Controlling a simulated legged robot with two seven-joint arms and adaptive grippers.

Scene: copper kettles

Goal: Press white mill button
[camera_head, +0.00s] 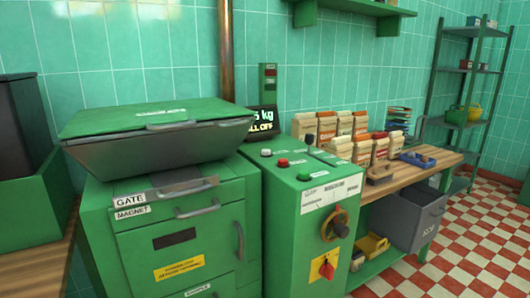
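A white button (266,152) sits on the top of the green control cabinet (290,225), near its back left. A red button (283,162) and a green button (303,177) stand in line with it, towards the front. I cannot read any label saying which machine the white button serves. A dark display (263,122) behind the cabinet shows green text with "kg" and "ALL OFF", partly hidden. Neither of my grippers shows in the head view, and nothing covers the white button.
Left of the cabinet stands a green machine with a sloped lid (150,118) and a drawer handle (185,188). The cabinet front has a handwheel (336,225) and a red switch (326,269). A wooden bench (400,183) with packets is at right. Space above the buttons is clear.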

